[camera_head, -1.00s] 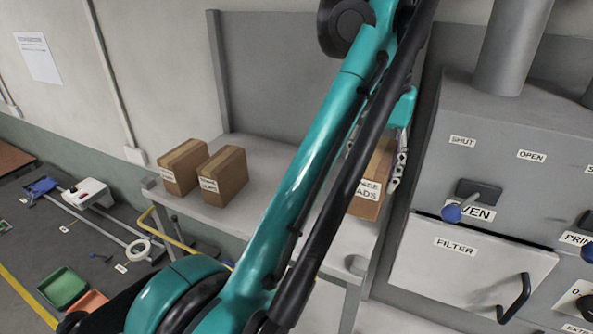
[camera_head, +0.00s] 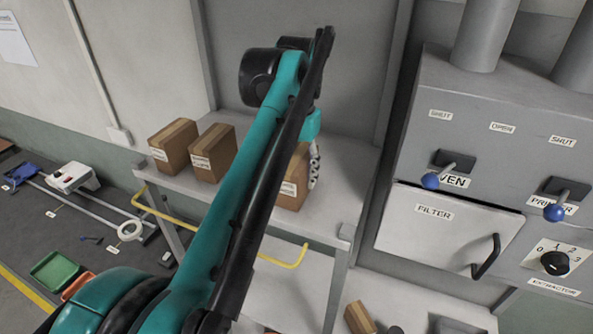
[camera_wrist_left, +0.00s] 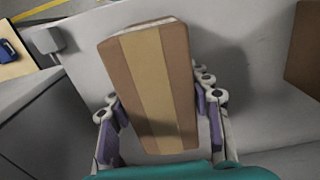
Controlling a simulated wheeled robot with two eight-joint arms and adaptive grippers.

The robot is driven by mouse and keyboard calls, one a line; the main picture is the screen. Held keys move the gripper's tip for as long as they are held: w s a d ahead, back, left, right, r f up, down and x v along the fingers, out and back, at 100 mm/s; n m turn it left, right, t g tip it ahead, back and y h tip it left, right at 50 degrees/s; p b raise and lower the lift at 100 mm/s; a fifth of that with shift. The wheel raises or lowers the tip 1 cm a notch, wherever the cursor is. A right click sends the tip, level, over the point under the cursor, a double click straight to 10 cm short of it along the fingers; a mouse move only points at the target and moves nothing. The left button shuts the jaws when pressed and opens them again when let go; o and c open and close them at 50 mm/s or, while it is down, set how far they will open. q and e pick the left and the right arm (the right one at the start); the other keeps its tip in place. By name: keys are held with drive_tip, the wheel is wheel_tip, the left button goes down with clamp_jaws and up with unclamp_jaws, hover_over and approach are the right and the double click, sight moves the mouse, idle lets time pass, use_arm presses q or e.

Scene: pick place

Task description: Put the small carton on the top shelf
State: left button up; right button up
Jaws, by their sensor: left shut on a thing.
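My left gripper (camera_head: 314,165) is shut on a brown carton (camera_head: 292,191) with a white label. In the wrist view the carton (camera_wrist_left: 150,85) sits between the two fingers (camera_wrist_left: 160,125), a pale tape band along it. In the head view the carton is over the right part of the grey top shelf (camera_head: 335,205), right of two other cartons. My arm hides part of it. I cannot tell whether its base touches the shelf. My right gripper is not in view.
Two labelled cartons (camera_head: 172,146) (camera_head: 213,153) stand on the shelf's left part. Below are a lower shelf (camera_head: 275,290), a yellow rail (camera_head: 290,265) and another small carton (camera_head: 359,318). A grey cabinet with levers (camera_head: 455,167) stands at right. Shelf space right of the held carton is clear.

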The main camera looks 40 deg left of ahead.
use_arm(q)
drive_tip(key=shift+w+f, duration=0.2)
drive_tip(key=shift+f, duration=0.15)
drive_tip(key=shift+s, duration=0.1)
drive_tip(key=shift+s+f, duration=0.1)
drive_tip(key=o, duration=1.2)
drive_tip(key=shift+o, duration=0.6)
